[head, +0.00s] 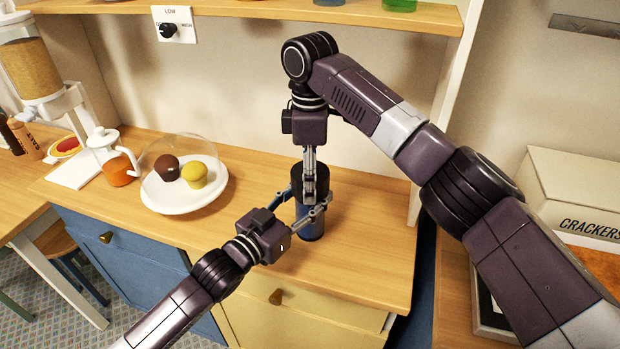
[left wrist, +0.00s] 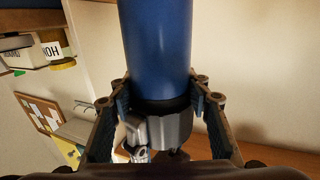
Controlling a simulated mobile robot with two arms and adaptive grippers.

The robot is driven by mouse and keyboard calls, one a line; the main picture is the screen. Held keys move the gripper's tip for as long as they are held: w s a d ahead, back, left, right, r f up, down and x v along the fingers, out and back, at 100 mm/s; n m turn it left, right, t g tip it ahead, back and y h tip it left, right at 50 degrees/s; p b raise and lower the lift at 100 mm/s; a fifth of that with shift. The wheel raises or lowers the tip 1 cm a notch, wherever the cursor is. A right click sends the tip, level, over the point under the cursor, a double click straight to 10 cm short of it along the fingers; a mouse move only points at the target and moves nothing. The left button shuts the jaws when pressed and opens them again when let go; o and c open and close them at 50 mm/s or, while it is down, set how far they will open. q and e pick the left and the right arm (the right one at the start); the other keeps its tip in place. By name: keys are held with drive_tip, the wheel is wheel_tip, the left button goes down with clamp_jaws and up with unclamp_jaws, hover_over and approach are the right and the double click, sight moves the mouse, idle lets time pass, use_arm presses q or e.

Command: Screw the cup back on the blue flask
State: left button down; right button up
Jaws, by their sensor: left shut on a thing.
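The blue flask (head: 311,226) stands upright on the wooden counter, with the black cup (head: 297,180) at its top. My left gripper (head: 304,206) is shut on the flask's body, one finger on each side. In the left wrist view the blue flask (left wrist: 158,45) runs down between the fingers to a dark band and a grey faceted part. My right gripper (head: 309,190) points straight down at the cup from above. Whether the cup is seated or loose cannot be told.
A white plate (head: 185,200) with a brown muffin (head: 166,168) and a yellow muffin (head: 194,175) under a clear dome is left of the flask. A white-and-orange pot (head: 119,170) and a cereal dispenser (head: 35,75) stand farther left. A cracker box (head: 575,195) is at right.

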drive_tip(key=m, duration=1.7)
drive_tip(key=shift+m, duration=0.3)
drive_tip(key=o, duration=1.3)
drive_tip(key=shift+o, duration=0.2)
wheel_tip(320, 180, up, 12)
drive_tip(key=shift+f, duration=0.1)
